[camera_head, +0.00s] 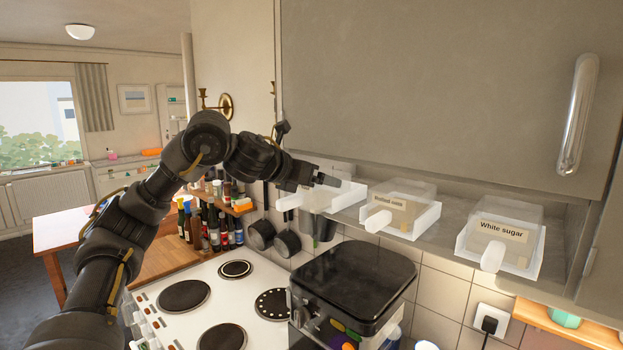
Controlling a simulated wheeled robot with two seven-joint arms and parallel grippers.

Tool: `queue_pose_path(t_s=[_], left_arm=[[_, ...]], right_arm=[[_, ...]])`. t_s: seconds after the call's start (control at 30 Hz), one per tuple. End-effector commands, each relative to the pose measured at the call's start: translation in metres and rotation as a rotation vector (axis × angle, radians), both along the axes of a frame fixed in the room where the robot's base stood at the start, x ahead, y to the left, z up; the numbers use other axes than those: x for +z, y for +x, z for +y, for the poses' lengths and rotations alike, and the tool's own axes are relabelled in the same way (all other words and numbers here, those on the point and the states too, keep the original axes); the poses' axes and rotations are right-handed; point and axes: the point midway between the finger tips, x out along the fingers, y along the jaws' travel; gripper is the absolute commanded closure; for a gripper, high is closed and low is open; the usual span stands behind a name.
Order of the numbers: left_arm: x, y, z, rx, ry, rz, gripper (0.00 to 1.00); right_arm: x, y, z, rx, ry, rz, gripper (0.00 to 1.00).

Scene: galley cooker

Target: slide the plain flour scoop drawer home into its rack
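The rack of clear scoop drawers hangs under the grey cabinet. "Rolled oats" (388,207) and "White sugar" (500,238) are readable on two drawers. The leftmost drawer (345,198) has a white handle (289,202) pointing out to the left; no label is readable on it, so I cannot confirm that it is the plain flour one. It seems to stick out from the rack. My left gripper (327,180) is at this drawer's upper side, overlapping it in the picture; I cannot tell whether they touch or how far the fingers are apart. My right gripper is out of view.
A black-topped appliance (355,278) stands below the rack, right of the white hob (218,300). Dark pans (287,241) hang on the wall below the leftmost drawer. Bottles (212,228) crowd the counter behind the hob. A grey cabinet door (430,80) is above the drawers.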

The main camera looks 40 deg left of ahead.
Motion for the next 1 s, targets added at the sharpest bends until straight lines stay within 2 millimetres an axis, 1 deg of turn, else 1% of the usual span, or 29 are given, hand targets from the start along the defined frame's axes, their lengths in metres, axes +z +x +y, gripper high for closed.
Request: queue_pose_path(t_s=[1.0], left_arm=[[0.0,0.031,-0.003,0.001,-0.002,0.0,0.38]], right_arm=[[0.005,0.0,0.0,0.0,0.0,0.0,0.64]])
